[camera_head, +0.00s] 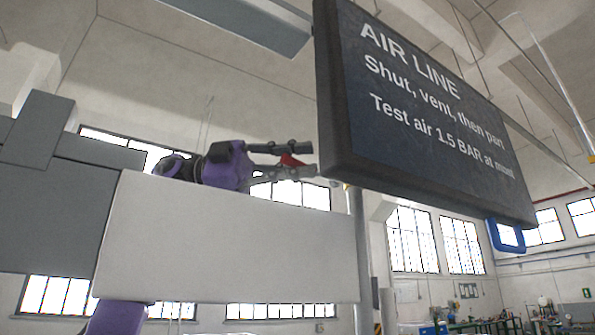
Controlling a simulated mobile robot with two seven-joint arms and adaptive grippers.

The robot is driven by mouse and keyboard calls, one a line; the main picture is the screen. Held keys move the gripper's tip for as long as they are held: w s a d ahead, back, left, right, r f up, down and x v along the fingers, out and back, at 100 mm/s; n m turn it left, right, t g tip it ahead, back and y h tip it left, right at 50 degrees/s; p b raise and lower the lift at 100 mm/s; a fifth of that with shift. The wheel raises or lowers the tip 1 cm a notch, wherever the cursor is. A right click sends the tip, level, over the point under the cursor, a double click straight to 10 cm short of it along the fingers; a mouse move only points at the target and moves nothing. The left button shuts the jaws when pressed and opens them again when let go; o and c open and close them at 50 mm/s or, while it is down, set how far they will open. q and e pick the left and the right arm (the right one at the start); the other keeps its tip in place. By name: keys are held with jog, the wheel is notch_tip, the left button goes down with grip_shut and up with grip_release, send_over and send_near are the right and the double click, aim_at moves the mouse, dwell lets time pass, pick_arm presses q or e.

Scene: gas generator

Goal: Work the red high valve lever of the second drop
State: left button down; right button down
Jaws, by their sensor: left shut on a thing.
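My left gripper (299,159) reaches in from the left above a white panel, with its two dark fingers pointing right. Its fingers are closed around the red lever (291,160), of which only a small red part shows between them. The fingertips are close to the left edge of the dark sign in the picture. The valve body and the pipe it sits on are hidden or too small to make out. My right gripper is not in view.
A large dark "AIR LINE" sign (430,120) fills the upper right. A white panel (230,240) hides part of my left arm. Grey blocks (50,200) stand at the left. A vertical grey post (362,235) runs below the sign. A blue frame (493,235) hangs at right.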

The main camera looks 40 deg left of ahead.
pick_arm(q)
jog(key=shift+w+d+r+n+g+y, duration=0.1)
jog(key=shift+w+r+n+g+y, duration=0.1)
jog(key=shift+r+n+y, duration=0.25)
jog(key=shift+w+d+r+n+g+y, duration=0.1)
jog(key=shift+r+n+g+y, duration=0.1)
jog(key=shift+r+n+y, duration=0.2)
jog(key=shift+r, duration=0.1)
jog(key=shift+w+n+y, duration=0.1)
jog(key=shift+n+y, duration=0.15)
jog(key=c, duration=1.7)
grip_release()
jog(key=shift+a, duration=0.1)
